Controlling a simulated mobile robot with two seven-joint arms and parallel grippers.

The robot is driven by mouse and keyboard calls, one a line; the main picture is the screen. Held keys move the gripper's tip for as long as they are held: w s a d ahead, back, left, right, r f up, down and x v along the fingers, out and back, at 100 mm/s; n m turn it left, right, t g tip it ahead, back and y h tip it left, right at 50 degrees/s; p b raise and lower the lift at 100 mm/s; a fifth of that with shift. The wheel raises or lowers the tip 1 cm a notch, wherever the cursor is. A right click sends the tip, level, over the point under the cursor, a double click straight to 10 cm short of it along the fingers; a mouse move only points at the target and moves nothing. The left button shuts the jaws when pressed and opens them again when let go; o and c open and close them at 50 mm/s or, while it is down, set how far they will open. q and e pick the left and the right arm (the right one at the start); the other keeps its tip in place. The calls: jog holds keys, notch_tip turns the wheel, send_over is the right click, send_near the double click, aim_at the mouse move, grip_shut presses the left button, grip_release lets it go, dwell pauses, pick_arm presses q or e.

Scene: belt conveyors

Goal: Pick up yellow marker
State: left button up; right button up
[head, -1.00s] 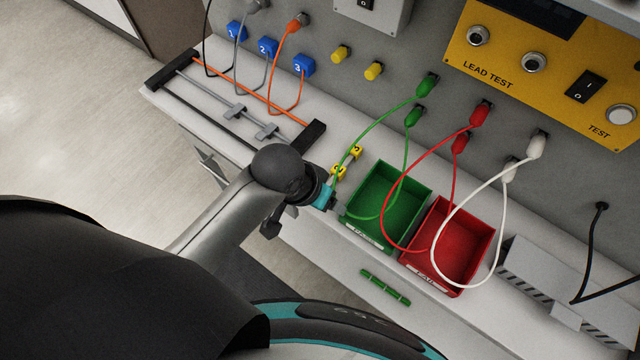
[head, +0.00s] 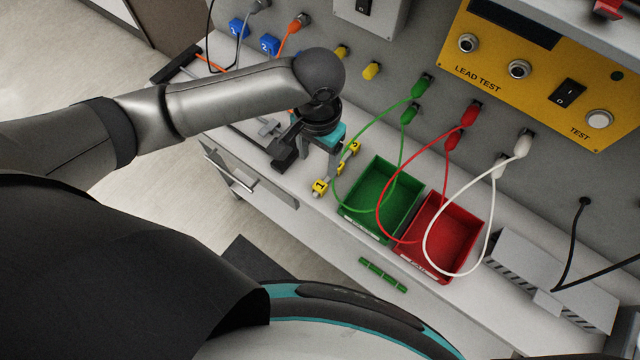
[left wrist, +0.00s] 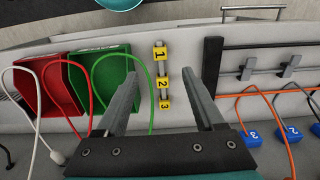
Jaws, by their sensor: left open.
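Yellow numbered markers stand in a row on a short rail: marker 1 (head: 319,187) nearest, marker 2 (head: 340,167) in the middle and marker 3 (head: 354,147) farthest, partly beside the gripper. In the left wrist view, marker 1 (left wrist: 159,55), marker 2 (left wrist: 163,82) and marker 3 (left wrist: 166,104) all show between the fingers. My left gripper (head: 318,158) is open and empty, pointing down above and just left of the row. It also shows in the left wrist view (left wrist: 161,75). Which marker is meant cannot be told. My right gripper is not in view.
A green bin (head: 382,192) and a red bin (head: 444,232) stand right of the markers, with green, red and white cable loops over them. A rail with grey sliders (left wrist: 245,68) lies on the other side. Yellow wall plugs (head: 371,70) are behind.

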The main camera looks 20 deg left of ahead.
aim_at(318, 187)
pick_arm(q)
notch_tip(318, 187, down, 12)
jog(key=shift+r+b, duration=0.1)
jog(key=shift+b, duration=0.3)
grip_shut()
dwell(0.6)
